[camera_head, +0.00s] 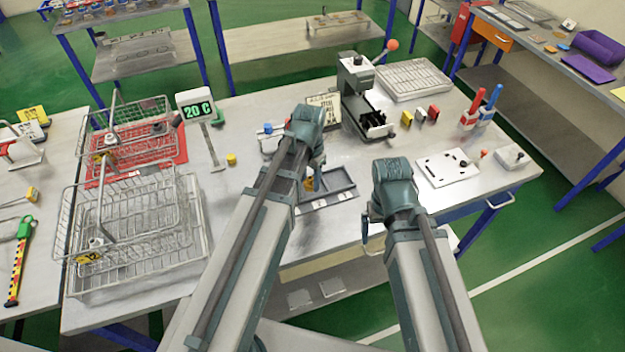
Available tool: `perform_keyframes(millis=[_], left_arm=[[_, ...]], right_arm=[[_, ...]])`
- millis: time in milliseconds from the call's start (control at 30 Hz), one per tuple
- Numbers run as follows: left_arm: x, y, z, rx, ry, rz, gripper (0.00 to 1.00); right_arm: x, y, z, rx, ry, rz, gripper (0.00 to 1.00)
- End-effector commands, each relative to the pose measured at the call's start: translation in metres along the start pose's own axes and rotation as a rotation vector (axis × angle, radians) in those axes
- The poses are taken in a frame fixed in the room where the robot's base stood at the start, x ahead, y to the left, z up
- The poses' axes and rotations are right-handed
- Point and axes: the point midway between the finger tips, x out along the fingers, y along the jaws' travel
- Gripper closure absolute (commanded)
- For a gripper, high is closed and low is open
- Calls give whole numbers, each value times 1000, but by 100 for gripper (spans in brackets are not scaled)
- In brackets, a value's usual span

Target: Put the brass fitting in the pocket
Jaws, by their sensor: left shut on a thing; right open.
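My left arm reaches over the table to a dark grey tray (343,192) with pockets and a label strip along its front. The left gripper (309,176) is low over the tray's left part, mostly hidden by its own wrist and arm. It is shut on a small yellow-brown thing (308,184), which looks like the brass fitting. I cannot tell whether the fitting is above a pocket or inside it. My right gripper (374,238) is open at the table's front edge, right of the tray, and partly hidden by its wrist.
A white plate (447,167) lies to the right. Wire baskets (140,225), a "20 C" display (195,104) and a small yellow cylinder (231,159) are to the left.

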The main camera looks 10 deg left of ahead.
Motion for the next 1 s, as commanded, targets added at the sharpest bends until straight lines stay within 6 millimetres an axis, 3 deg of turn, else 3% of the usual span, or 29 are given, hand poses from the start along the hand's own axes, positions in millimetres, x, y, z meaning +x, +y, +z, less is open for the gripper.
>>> perform_keyframes(millis=[233, 300, 433, 900, 933, 1000], left_arm=[[4, -14, -24, 0, 0, 0, 100], [22, -13, -17, 1, 0, 0, 100], [38, -15, -16, 2, 0, 0, 100], [42, -16, -15, 3, 0, 0, 100], [41, -16, -15, 3, 0, 0, 52], [40, -16, -15, 3, 0, 0, 43]], right_arm=[[4, 0, 0, 0, 0, 0, 5], [22, -2, -1, 0, 0, 0, 5], [38, -4, -2, 0, 0, 0, 5], [42, -4, -2, 0, 0, 0, 5], [41, -4, -2, 0, 0, 0, 5], [40, -4, -2, 0, 0, 0, 5]])
